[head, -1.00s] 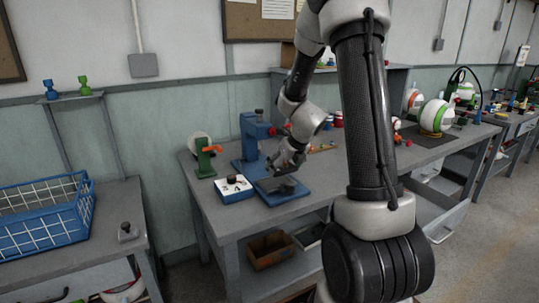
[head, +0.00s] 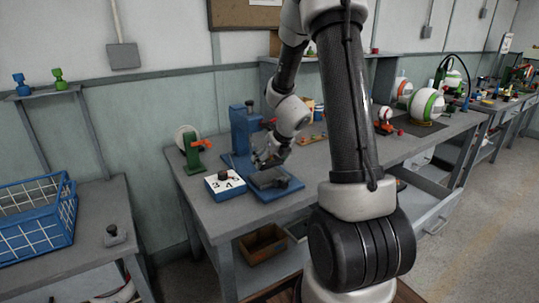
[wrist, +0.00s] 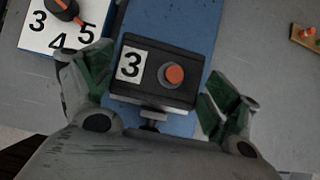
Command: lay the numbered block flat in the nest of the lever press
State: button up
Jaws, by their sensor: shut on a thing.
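The numbered block (wrist: 150,85) is dark, with a white label reading 3 and an orange round spot. It lies face up between the green-padded fingers of my gripper (wrist: 157,78), which is shut on it. In the head view my gripper (head: 268,158) is over the blue base of the lever press (head: 241,132), and the dark block (head: 270,179) shows below it.
A white-topped box (head: 224,185) with numbers and a pointer knob stands close left of the press base. A green stand (head: 192,152) with an orange lever is behind it. A blue wire basket (head: 38,222) is on the left table. Bare bench lies in front.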

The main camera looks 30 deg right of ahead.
aim_at(272, 163)
jog(key=shift+f, duration=1.95)
jog(key=shift+f, duration=0.8)
jog(key=o, duration=0.8)
jog(key=v, duration=1.2)
